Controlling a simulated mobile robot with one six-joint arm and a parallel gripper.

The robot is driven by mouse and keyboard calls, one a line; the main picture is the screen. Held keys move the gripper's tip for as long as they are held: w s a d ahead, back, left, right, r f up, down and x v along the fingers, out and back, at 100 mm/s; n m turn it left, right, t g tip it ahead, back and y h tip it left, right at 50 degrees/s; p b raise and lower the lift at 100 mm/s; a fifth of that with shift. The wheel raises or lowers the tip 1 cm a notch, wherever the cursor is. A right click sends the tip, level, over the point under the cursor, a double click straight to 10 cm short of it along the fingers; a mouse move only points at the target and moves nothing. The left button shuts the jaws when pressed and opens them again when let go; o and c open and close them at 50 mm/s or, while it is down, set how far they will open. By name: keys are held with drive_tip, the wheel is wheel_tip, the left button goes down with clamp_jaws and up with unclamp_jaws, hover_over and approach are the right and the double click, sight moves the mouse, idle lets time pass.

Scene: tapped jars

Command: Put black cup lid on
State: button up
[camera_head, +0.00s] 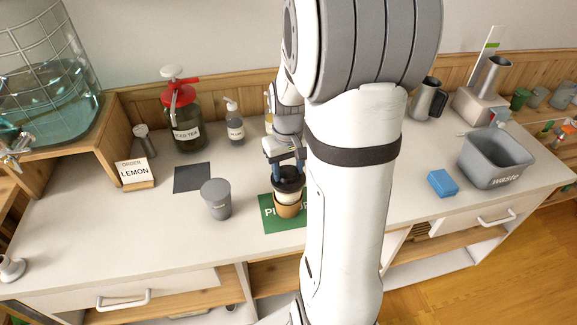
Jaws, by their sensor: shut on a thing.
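The cup (289,205) is pale with a brown sleeve and stands upright on a green mat (271,222) whose lettering is partly covered. The black lid (289,184) is level at the cup's mouth, directly above the pale rim. I cannot tell whether it is pressed fully down. My gripper (287,172) points down from above with its blue fingers on either side of the lid, shut on it. My arm hides the mat's right part.
A grey canister (217,200) stands close left of the cup, with a dark square mat (192,177) behind it. An iced tea jar (182,120) and pump bottle (234,125) stand further back. A blue sponge (442,183) and grey waste bin (495,160) are right.

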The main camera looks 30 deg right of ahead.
drive_tip(key=shift+f+b, duration=0.7)
drive_tip(key=shift+f, duration=0.3)
drive_tip(key=shift+r, duration=0.1)
idle(0.5)
drive_tip(key=o, duration=1)
drive_tip(key=shift+r, duration=0.1)
wheel_tip(320, 180, up, 8)
drive_tip(key=shift+f, duration=0.2)
